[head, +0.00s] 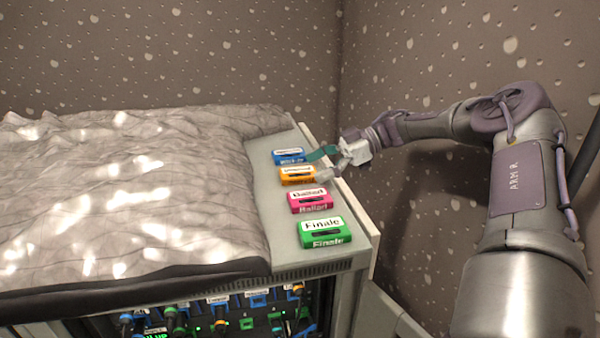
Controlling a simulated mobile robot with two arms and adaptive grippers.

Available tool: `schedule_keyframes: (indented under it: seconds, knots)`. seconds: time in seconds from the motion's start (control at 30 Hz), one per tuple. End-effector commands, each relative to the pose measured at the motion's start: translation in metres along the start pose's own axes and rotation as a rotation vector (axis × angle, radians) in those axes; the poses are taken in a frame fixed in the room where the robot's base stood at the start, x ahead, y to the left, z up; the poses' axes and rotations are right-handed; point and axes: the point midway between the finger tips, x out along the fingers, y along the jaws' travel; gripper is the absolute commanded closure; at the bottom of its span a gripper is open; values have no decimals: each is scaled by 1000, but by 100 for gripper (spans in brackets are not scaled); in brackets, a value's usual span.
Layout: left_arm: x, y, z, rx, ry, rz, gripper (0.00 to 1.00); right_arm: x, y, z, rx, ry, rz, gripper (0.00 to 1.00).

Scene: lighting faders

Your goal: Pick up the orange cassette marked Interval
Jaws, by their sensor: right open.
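The orange cassette (297,176) lies flat on the light ledge of the console, second from the back in a row of cassettes. Its label is too small to read with certainty. My right gripper (319,165) reaches in from the right and is open. One teal finger shows near the far right corner of the orange cassette and a pale finger near its right end. I cannot tell whether the fingers touch it. My left gripper is not in view.
A blue cassette (288,157) lies behind the orange one, close to the teal finger. A pink cassette (310,201) and a green Finale cassette (325,232) lie in front. A crumpled grey cover (120,200) fills the left. A raised edge (362,222) borders the ledge.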

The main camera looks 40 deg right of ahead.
Motion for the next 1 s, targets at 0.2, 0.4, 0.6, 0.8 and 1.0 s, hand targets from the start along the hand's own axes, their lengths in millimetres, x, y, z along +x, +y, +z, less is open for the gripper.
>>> schedule_keyframes:
  seconds: [0.2,0.4,0.6,0.8,1.0]
  knots:
    - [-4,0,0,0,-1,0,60,25,-1,-1,1,-2,1,12]
    - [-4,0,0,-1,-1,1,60,26,0,-2,0,0,3,12]
    - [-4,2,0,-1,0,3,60,26,0,-2,0,0,3,38]
    - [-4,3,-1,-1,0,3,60,26,0,-2,0,0,3,71]
    - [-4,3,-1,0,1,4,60,26,0,-2,-1,1,3,78]
